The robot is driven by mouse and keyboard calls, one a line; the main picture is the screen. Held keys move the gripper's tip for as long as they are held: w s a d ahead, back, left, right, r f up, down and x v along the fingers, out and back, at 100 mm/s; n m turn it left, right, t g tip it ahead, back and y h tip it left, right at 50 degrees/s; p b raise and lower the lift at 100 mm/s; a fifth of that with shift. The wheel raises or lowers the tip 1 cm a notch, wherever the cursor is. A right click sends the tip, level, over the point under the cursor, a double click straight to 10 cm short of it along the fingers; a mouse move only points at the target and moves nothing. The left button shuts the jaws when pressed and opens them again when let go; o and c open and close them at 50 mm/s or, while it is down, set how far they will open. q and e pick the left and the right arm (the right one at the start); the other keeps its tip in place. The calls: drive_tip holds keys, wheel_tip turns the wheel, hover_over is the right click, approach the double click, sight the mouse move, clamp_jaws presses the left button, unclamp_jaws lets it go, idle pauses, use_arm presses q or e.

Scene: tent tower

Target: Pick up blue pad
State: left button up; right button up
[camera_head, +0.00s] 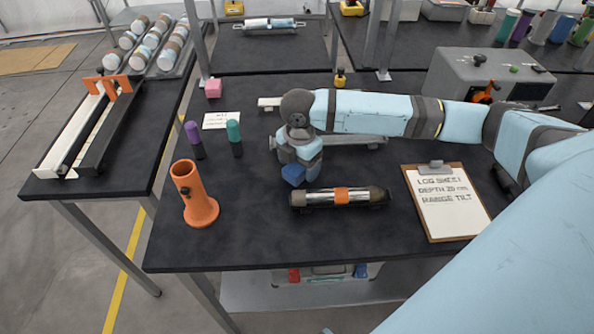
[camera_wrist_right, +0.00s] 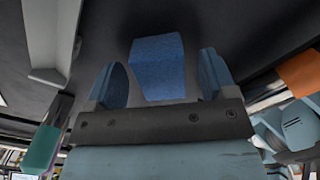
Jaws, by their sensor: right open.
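The blue pad (camera_head: 293,175) is a small dark blue block on the black table, partly covered by my right gripper in the head view. My right gripper (camera_head: 303,170) is over it, pointing down. In the right wrist view the pad (camera_wrist_right: 158,66) shows between the two spread fingers of the right gripper (camera_wrist_right: 161,78), with a gap on each side. The fingers are open and do not appear to touch it. My left gripper is not in view.
A steel cylinder with an orange band (camera_head: 341,197) lies just in front of the gripper. An orange holder (camera_head: 194,195), a purple-capped tube (camera_head: 194,139) and a teal-capped tube (camera_head: 235,137) stand left. A clipboard (camera_head: 446,201) lies right. A rail (camera_head: 350,140) lies behind.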

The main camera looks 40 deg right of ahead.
drive_tip(key=shift+f, duration=0.4)
drive_tip(key=c, duration=1.1)
drive_tip(key=shift+o, duration=0.2)
drive_tip(key=shift+r, duration=0.15)
wheel_tip(320, 180, up, 20)
drive_tip(key=p, duration=0.2)
